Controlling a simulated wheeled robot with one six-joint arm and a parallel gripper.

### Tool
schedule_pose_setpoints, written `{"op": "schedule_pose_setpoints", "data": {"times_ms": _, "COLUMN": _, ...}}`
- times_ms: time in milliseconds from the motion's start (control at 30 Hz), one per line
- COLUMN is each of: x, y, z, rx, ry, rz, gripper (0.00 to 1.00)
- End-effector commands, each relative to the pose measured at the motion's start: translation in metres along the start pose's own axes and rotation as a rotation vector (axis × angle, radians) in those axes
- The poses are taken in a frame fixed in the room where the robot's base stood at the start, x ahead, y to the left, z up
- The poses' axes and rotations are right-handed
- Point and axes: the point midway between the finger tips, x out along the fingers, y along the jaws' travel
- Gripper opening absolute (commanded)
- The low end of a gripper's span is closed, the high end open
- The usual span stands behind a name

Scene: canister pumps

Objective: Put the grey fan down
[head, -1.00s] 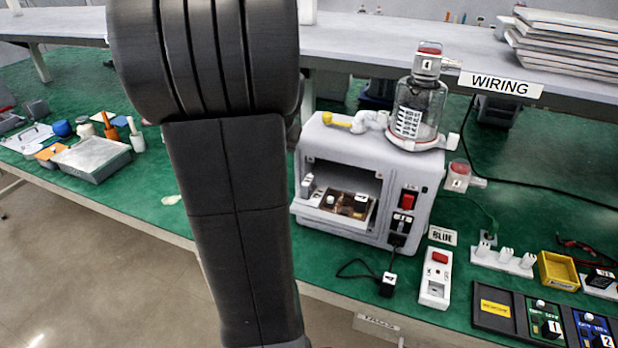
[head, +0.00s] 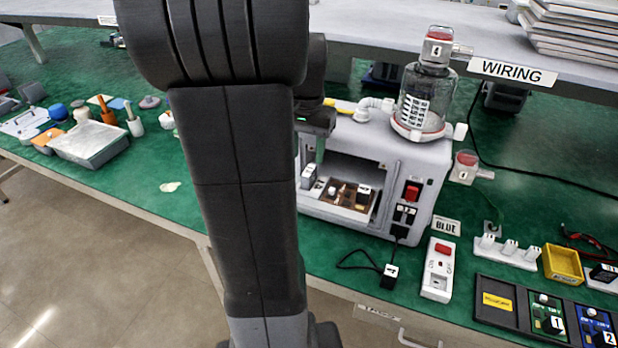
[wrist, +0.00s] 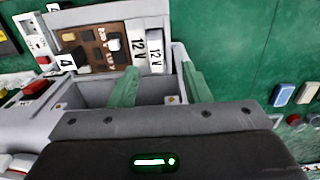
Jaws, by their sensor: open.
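I cannot make out a grey fan in either view. My gripper (wrist: 160,70) is open, with its two greenish fingers apart and nothing seen held between them. In the head view my gripper (head: 319,148) shows partly behind my arm, at the upper left front of the light grey pump housing (head: 415,180). In the wrist view the fingers are over the housing's open bay, which holds a brown board (wrist: 98,47) and white blocks marked 12 V (wrist: 156,48). Whether the fingers touch the housing cannot be told.
A clear canister (head: 425,100) with a red-topped cap stands on the housing. A red-topped part (head: 464,166), a white switch box (head: 439,268) and a yellow bin (head: 562,264) are to the right. A grey tray (head: 90,144) is at left. Green bench left of my arm is partly clear.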

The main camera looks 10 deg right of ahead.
Motion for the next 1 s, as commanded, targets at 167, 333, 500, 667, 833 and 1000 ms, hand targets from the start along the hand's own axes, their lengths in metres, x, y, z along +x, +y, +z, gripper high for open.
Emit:
{"op": "schedule_pose_setpoints", "data": {"times_ms": 167, "x": 0.012, "y": 0.001, "z": 0.0, "rx": 0.0, "ry": 0.0, "rz": 0.0, "gripper": 0.44}}
{"op": "schedule_pose_setpoints", "data": {"times_ms": 333, "x": 0.034, "y": 0.005, "z": 0.002, "rx": 0.001, "ry": -0.004, "rz": 0.001, "gripper": 0.44}}
{"op": "schedule_pose_setpoints", "data": {"times_ms": 500, "x": 0.057, "y": 0.006, "z": 0.002, "rx": -0.001, "ry": -0.003, "rz": 0.001, "gripper": 0.44}}
{"op": "schedule_pose_setpoints", "data": {"times_ms": 667, "x": 0.062, "y": 0.005, "z": 0.002, "rx": -0.001, "ry": 0.001, "rz": -0.001, "gripper": 0.44}}
{"op": "schedule_pose_setpoints", "data": {"times_ms": 833, "x": 0.062, "y": 0.005, "z": 0.002, "rx": -0.001, "ry": 0.001, "rz": -0.001, "gripper": 0.4}}
{"op": "schedule_pose_setpoints", "data": {"times_ms": 1000, "x": 0.062, "y": 0.005, "z": 0.002, "rx": -0.001, "ry": 0.001, "rz": -0.001, "gripper": 0.06}}
